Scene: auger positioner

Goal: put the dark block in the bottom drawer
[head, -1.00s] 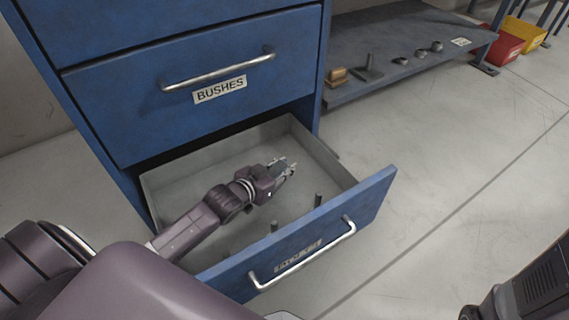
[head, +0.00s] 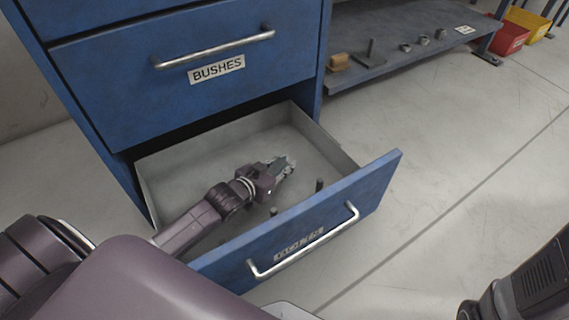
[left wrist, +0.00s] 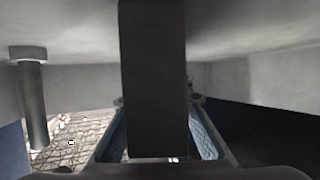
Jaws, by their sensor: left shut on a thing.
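The bottom drawer (head: 378,183) is pulled open, with a blue front, a bar handle and grey inside walls. My left gripper (head: 284,164) is inside the drawer, over its floor and behind the front panel. In the left wrist view the dark block (left wrist: 152,80) stands tall in the middle, between the fingers of my left gripper (left wrist: 158,148), which is shut on it. In the head view I cannot make the block out clearly at the fingertips. My right gripper is not in view.
Dark upright pegs (head: 319,185) stand near the drawer front; one with a wider head (left wrist: 33,100) shows close by at left. The closed drawer labelled BUSHES (head: 120,100) is above. A low grey shelf (head: 385,75) at right holds small parts.

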